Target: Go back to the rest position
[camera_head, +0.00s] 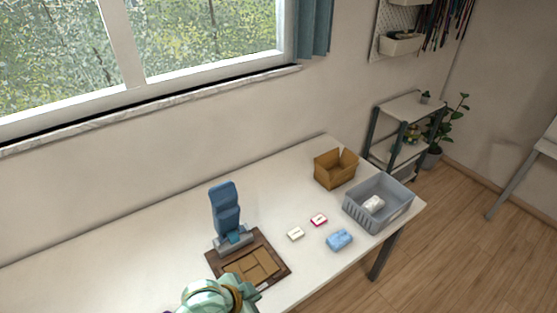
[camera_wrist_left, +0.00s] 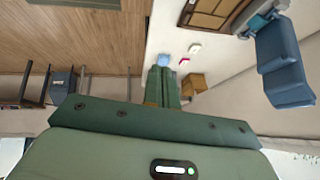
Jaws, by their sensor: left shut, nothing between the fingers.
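My left gripper (camera_head: 232,293) shows at the bottom of the head view as pale green parts, in front of the near edge of a dark-framed brown board. In the left wrist view its two green fingers (camera_wrist_left: 162,72) lie together with nothing between them. The fingers point toward the table. My right gripper is in neither view. A blue upright device (camera_head: 226,210) stands behind the board (camera_head: 281,269) on the white table (camera_head: 120,240); it also shows in the left wrist view (camera_wrist_left: 285,65). No cord being held is visible.
Right on the table are a white block (camera_head: 295,234), a red-and-white block (camera_head: 319,220), a blue packet (camera_head: 339,240), an open cardboard box (camera_head: 335,170) and a grey crate (camera_head: 377,213) with a white item inside. The table's left part is clear. A shelf (camera_head: 403,130) stands beyond.

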